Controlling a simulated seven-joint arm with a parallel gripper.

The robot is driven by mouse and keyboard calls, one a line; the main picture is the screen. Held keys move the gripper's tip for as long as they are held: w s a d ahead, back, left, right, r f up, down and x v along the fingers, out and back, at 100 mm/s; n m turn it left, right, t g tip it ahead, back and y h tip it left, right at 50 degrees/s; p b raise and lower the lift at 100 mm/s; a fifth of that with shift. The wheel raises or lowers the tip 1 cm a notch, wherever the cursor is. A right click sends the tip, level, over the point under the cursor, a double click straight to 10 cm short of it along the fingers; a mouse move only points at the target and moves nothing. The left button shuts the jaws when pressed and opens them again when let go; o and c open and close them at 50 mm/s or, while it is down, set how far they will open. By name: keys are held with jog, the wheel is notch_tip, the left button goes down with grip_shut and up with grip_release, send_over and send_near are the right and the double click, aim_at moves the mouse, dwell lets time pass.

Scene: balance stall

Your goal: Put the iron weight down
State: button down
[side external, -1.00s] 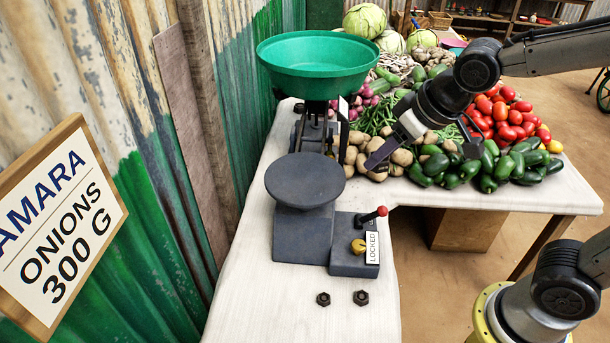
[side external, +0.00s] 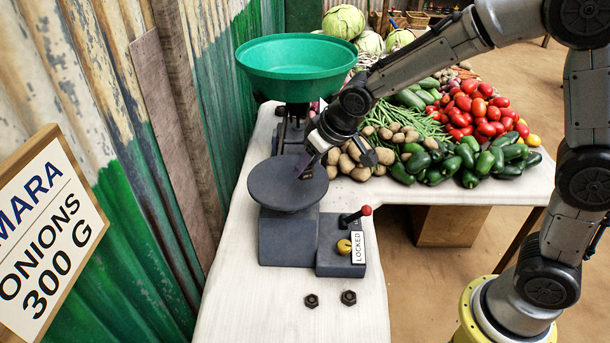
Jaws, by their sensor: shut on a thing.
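My gripper (side external: 308,165) is over the far right edge of the scale's round dark plate (side external: 268,190), pointing down. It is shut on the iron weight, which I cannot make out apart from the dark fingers. I cannot tell whether the weight touches the plate. The plate tops the near side of the dark balance scale (side external: 285,240). A green pan (side external: 300,68) sits on its far side.
A red-knobbed lever (side external: 364,211) stands by the "LOCKED" label (side external: 357,248). Two dark hex pieces (side external: 311,300) (side external: 348,298) lie on the white table (side external: 250,310). Potatoes (side external: 352,165), peppers (side external: 440,165) and tomatoes (side external: 480,105) are heaped behind. A sign (side external: 45,240) stands left.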

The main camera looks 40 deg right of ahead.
aim_at(310, 169)
jog(key=shift+w+f, duration=0.25)
jog(key=shift+f, duration=0.05)
jog(key=shift+a+f, duration=0.1)
jog(key=shift+f, duration=1.45)
jog(key=shift+f, duration=0.15)
jog(key=shift+c, duration=1.7)
grip_release()
jog(key=shift+r, duration=0.4)
jog(key=v, duration=1.1)
jog(key=shift+s+r, duration=0.25)
